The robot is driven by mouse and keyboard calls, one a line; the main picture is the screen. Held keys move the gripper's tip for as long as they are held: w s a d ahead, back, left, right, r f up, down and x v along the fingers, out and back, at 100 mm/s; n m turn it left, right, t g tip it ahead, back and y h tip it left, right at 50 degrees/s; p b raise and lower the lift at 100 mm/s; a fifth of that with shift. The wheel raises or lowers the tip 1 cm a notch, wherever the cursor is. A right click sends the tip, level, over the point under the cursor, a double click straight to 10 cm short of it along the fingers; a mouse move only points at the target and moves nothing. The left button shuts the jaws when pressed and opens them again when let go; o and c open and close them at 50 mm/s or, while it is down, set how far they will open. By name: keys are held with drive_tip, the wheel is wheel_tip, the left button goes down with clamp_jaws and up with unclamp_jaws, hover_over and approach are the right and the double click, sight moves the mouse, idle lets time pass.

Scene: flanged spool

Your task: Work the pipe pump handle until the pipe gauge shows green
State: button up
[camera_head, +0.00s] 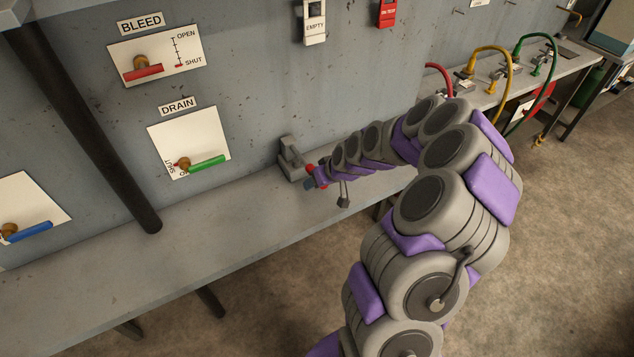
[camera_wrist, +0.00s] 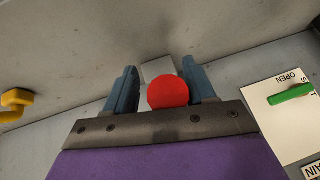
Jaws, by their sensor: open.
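In the wrist view my gripper (camera_wrist: 159,70) is open, with its two blue-grey fingers on either side of a round red knob (camera_wrist: 168,92). The knob is nearer the right finger; I cannot tell whether they touch. A pale block shows behind it. In the head view my gripper (camera_head: 315,180) is at a small grey pump body (camera_head: 291,158) on the bench by the wall. A bit of the red knob (camera_head: 310,168) shows there, the rest of the handle being hidden. No pipe gauge can be made out clearly.
A grey bench (camera_head: 210,225) runs along the wall. Left are the BLEED panel (camera_head: 190,50), the DRAIN panel (camera_head: 205,140) and a dark post (camera_head: 100,140). Above are an EMPTY tag (camera_head: 314,28) and a red unit (camera_head: 387,12). Coloured hoses (camera_head: 488,48) stand right.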

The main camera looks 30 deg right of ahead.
drive_tip(key=p+v, duration=0.2)
drive_tip(key=v, duration=1.4)
drive_tip(key=shift+d, duration=0.1)
